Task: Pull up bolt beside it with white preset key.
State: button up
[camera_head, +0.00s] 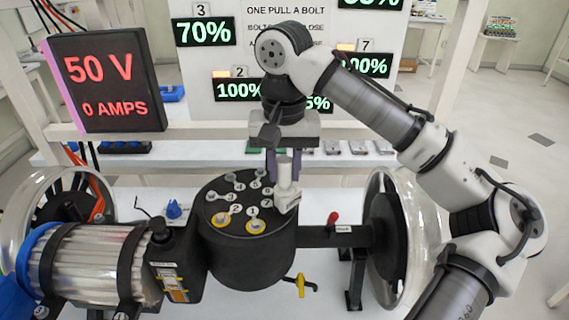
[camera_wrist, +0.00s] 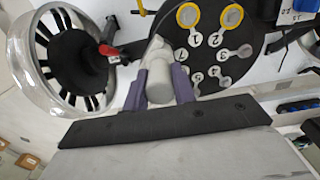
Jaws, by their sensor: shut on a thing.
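The white key (camera_head: 287,188) is a thick white cylinder with an angled lower part. My gripper (camera_head: 284,164) points down and its purple fingers are shut around the key's upper part. In the wrist view the key (camera_wrist: 160,88) sits between the fingers (camera_wrist: 160,90). It stands at the right rim of the black drum (camera_head: 250,262); I cannot tell if it touches. The drum's top, also in the wrist view (camera_wrist: 255,38), carries several numbered bolts with grey heads. Two bolts have yellow rings: one at the front (camera_head: 255,226) and one at the front left (camera_head: 221,219). The key hides part of the drum's right edge.
A red-handled lever (camera_head: 333,218) stands on the bar right of the drum, before a clear-rimmed wheel (camera_head: 395,238). A yellow tap (camera_head: 300,285) sticks out at lower right. A ribbed motor (camera_head: 95,265) lies left. A display (camera_head: 105,80) reads 50 V, 0 AMPS.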

notch_tip(320, 180, up, 2)
jog(key=shift+p, duration=0.65)
jog(key=shift+r, duration=2.35)
